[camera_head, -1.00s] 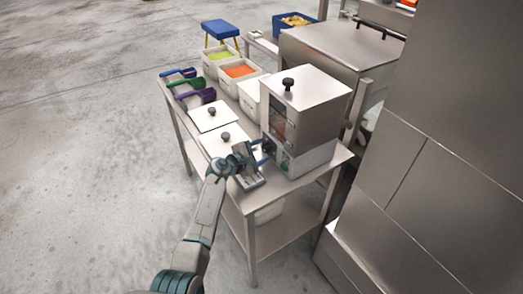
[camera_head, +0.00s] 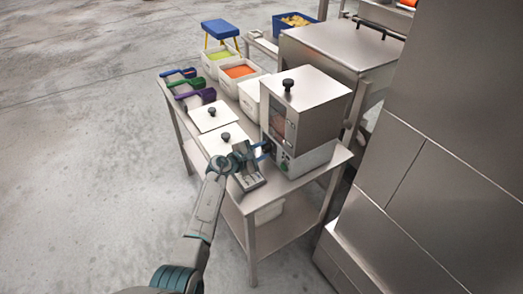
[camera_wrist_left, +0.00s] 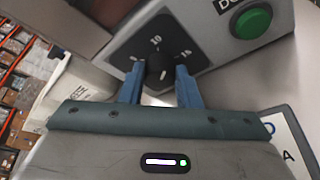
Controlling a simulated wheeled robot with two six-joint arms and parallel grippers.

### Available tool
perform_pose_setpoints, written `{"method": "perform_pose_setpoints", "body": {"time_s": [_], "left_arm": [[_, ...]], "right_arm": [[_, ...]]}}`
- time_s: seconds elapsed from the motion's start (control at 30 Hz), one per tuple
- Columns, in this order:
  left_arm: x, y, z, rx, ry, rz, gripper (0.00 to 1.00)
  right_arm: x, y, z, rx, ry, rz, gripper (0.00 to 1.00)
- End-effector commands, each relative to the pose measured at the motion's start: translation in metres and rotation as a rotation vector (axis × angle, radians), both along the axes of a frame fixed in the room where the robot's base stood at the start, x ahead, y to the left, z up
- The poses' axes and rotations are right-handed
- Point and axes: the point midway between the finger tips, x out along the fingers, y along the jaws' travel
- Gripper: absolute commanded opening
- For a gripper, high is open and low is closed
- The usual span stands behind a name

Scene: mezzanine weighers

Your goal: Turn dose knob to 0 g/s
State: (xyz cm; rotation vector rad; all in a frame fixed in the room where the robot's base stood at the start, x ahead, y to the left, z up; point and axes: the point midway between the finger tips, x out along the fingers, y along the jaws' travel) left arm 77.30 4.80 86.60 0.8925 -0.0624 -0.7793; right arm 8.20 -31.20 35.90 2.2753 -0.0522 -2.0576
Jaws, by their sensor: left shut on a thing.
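The dose knob (camera_wrist_left: 158,74) is a black round knob on a dark dial plate with white numbers, among them a 10 above it. A short pale mark shows on the knob's face, toward its lower part. My left gripper (camera_head: 263,151) reaches the front of the steel dosing machine (camera_head: 305,108). In the left wrist view its two blue fingers stand on either side of the knob, shut on it. The knob is hidden behind the gripper in the head view. My right gripper is not in view.
A green button (camera_wrist_left: 252,21) sits right of the dial. Lidded white containers (camera_head: 211,117) and coloured scoops (camera_head: 196,99) stand to the left. A large steel cabinet (camera_head: 440,140) rises at right.

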Motion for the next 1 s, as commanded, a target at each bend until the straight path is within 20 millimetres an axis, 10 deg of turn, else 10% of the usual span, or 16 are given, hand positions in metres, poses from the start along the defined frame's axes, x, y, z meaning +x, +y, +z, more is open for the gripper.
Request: {"method": "perform_pose_setpoints", "body": {"time_s": [1.0], "left_arm": [[0.0033, 0.0028, 0.0013, -0.308, 0.427, -0.001, 0.07]], "right_arm": [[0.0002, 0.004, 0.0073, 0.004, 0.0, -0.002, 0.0]]}}
